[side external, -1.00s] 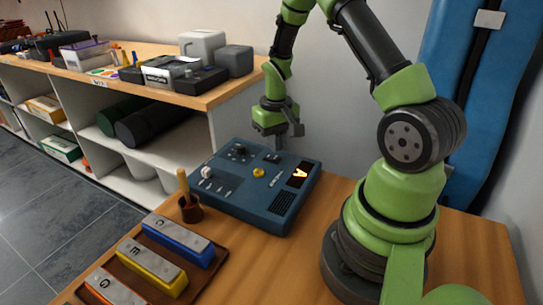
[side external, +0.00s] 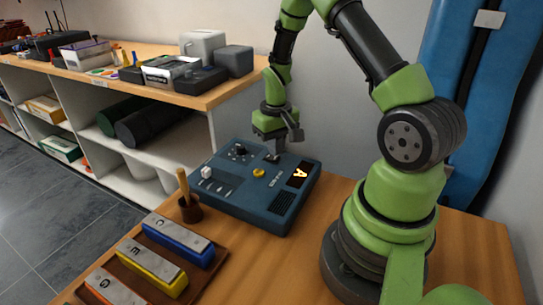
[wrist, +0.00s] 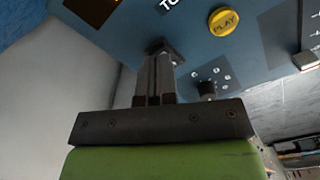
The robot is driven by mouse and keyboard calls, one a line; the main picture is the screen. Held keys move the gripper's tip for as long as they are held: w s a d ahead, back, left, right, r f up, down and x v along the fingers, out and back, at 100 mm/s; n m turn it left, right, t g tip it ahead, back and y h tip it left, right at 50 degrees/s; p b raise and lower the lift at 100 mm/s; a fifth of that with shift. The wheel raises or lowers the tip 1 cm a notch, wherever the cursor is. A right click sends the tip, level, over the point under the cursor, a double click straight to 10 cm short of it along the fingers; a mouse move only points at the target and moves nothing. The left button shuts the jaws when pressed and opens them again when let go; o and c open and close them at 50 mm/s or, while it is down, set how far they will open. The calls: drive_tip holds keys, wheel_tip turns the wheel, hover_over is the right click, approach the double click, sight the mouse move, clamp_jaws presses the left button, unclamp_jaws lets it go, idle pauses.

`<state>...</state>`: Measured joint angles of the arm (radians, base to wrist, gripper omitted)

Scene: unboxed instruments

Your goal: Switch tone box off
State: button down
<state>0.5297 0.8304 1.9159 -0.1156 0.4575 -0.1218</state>
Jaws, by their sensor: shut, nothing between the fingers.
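The blue tone box (side external: 240,199) lies on the wooden table, its display (side external: 300,174) lit with an orange letter A. A yellow PLAY button (side external: 259,172) sits in the middle of its top; the button also shows in the wrist view (wrist: 223,22). My gripper (side external: 272,157) is shut and empty, pointing down at the rear part of the box top. In the wrist view its fingertips (wrist: 158,50) are at a small dark switch plate (wrist: 174,55) and partly hide it. I cannot tell whether they touch it or which way the switch is set.
A black knob (side external: 239,149) and a white knob (side external: 206,172) stand on the box. A brown cup with a wooden handle (side external: 191,212) and a tray of coloured chime bars (side external: 178,238) are in front on the left. A shelf (side external: 240,92) stands behind.

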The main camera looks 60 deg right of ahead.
drive_tip(key=shift+f, duration=0.65)
drive_tip(key=shift+r, duration=3.55)
drive_tip(key=a+r+t, duration=0.2)
drive_tip(key=a+r, duration=0.4)
drive_tip(key=r, duration=0.3)
drive_tip(key=s+a+r+n+t+y, duration=0.2)
drive_tip(key=s+a+r+t, duration=0.3)
drive_tip(key=s+a+r, duration=0.5)
drive_tip(key=shift+s+a, duration=1.1)
drive_tip(key=shift+a, duration=0.05)
